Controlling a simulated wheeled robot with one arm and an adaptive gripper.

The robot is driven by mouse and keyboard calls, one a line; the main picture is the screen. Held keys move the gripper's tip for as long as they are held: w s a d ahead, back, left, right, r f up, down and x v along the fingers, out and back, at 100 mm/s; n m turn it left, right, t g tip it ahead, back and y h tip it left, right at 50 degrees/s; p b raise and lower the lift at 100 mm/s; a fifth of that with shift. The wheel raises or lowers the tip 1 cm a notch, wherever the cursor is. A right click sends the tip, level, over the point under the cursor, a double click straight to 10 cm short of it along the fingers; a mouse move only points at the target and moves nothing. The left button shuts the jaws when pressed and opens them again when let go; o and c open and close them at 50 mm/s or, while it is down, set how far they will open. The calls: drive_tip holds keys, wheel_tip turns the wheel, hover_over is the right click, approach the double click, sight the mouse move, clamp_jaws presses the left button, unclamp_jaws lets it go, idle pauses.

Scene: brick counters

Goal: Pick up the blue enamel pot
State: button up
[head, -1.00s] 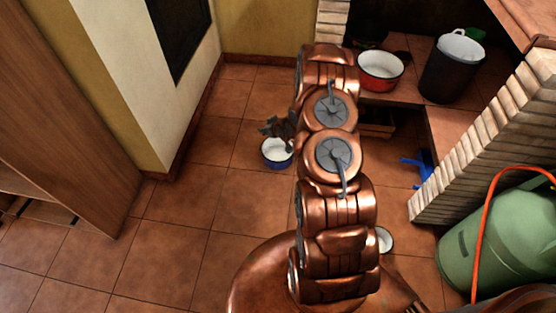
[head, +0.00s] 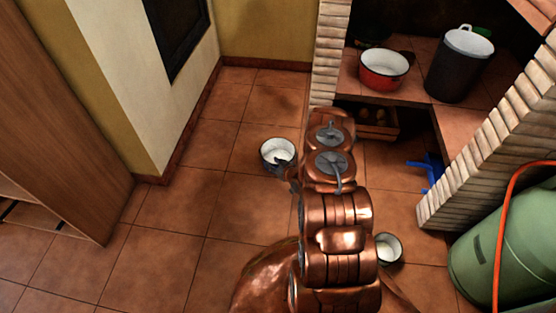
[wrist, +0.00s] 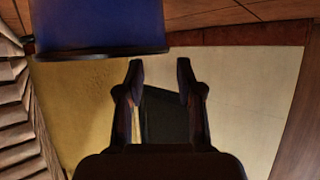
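The blue enamel pot (head: 278,152), with a pale inside, is on the tiled floor left of my arm in the head view. In the wrist view its blue side (wrist: 98,25) fills the upper left, close up, with a dark rim along the lower edge of its side. My gripper (head: 285,168) overlaps the near right side of the pot in the head view. In the wrist view my gripper (wrist: 160,68) has its two fingers apart with nothing between them. The pot lies beyond and to the left of the fingertips. I cannot tell whether they touch.
A red pot (head: 383,72) and a dark bucket (head: 458,72) stand on the tiled counter. A small white-lined pot (head: 388,248) is on the floor right of my arm. The floor left of the blue pot is clear.

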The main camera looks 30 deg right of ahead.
drive_tip(key=b+x, duration=0.2)
drive_tip(key=x, duration=0.1)
drive_tip(key=b+x, duration=0.1)
drive_tip(key=x, duration=0.1)
drive_tip(key=shift+w+a+f, duration=0.1)
drive_tip(key=shift+a, duration=0.2)
drive_tip(key=shift+w, duration=0.35)
drive_tip(key=shift+c, duration=0.2)
clamp_jaws()
